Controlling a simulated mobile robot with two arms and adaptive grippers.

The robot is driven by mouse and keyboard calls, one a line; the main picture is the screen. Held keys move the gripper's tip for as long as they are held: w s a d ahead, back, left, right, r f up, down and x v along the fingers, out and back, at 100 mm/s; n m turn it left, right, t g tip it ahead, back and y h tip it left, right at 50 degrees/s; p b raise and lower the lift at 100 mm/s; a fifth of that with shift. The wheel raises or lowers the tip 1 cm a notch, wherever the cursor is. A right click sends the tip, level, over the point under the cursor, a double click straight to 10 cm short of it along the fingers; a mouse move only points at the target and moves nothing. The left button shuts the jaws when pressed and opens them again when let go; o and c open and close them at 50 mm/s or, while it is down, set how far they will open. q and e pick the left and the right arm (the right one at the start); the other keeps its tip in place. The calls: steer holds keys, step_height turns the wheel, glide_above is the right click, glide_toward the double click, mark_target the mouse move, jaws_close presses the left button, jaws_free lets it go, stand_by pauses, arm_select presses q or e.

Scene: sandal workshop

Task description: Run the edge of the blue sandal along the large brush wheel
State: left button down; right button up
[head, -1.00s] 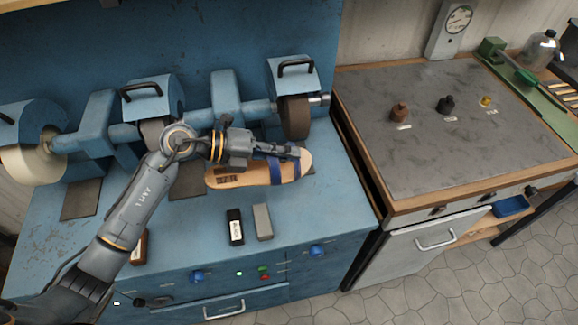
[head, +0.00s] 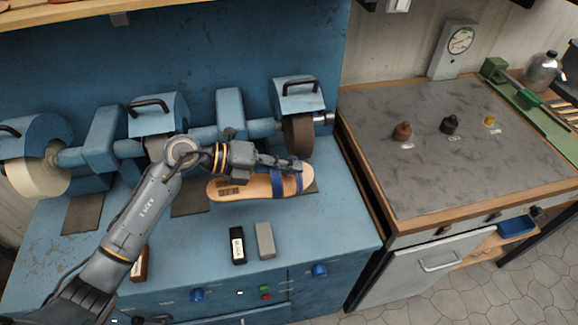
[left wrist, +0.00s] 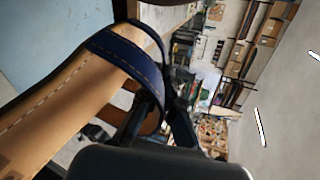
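The blue sandal (head: 245,187) has a tan sole and blue straps. My left gripper (head: 290,163) is shut on it near its strapped right end, just in front of the brown wheel (head: 298,136) at the bench grinder's right end. I cannot tell whether the sandal's edge touches that wheel. In the left wrist view the blue strap (left wrist: 125,50) lies beside the fingers (left wrist: 160,105). A large cream wheel (head: 38,175) is at the far left. A middle wheel is mostly hidden behind my left arm. My right gripper is not in view.
Blue machine hoods (head: 298,95) cover the wheels. A dark block (head: 237,245) and a grey block (head: 265,240) lie on the blue bench (head: 330,220). A grey-topped table (head: 450,150) with small weights and a dial scale (head: 458,45) stands to the right.

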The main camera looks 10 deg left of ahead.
arm_select(q)
steer(key=shift+w+r, duration=0.1)
steer(key=shift+w+a, duration=0.1)
steer(key=shift+w, duration=0.15)
steer(key=shift+w+a+r, duration=0.1)
steer(key=shift+w, duration=0.3)
stand_by(0.8)
steer(key=shift+s+d+r+p, duration=0.15)
steer(key=shift+s+d+p, duration=0.15)
steer(key=shift+d, duration=0.3)
stand_by(1.0)
steer(key=shift+s+d+g, duration=0.15)
steer(key=shift+d+g, duration=0.15)
steer(key=shift+d, duration=0.25)
stand_by(0.4)
steer(key=shift+d+f, duration=0.2)
steer(key=shift+d, duration=0.8)
steer(key=shift+w+a, duration=0.2)
steer(key=shift+a, duration=0.6)
steer(key=shift+w+d, duration=0.1)
steer(key=shift+d, duration=0.1)
steer(key=shift+w+a+r, duration=0.1)
steer(key=shift+w+a, duration=0.1)
steer(key=shift+w, duration=0.1)
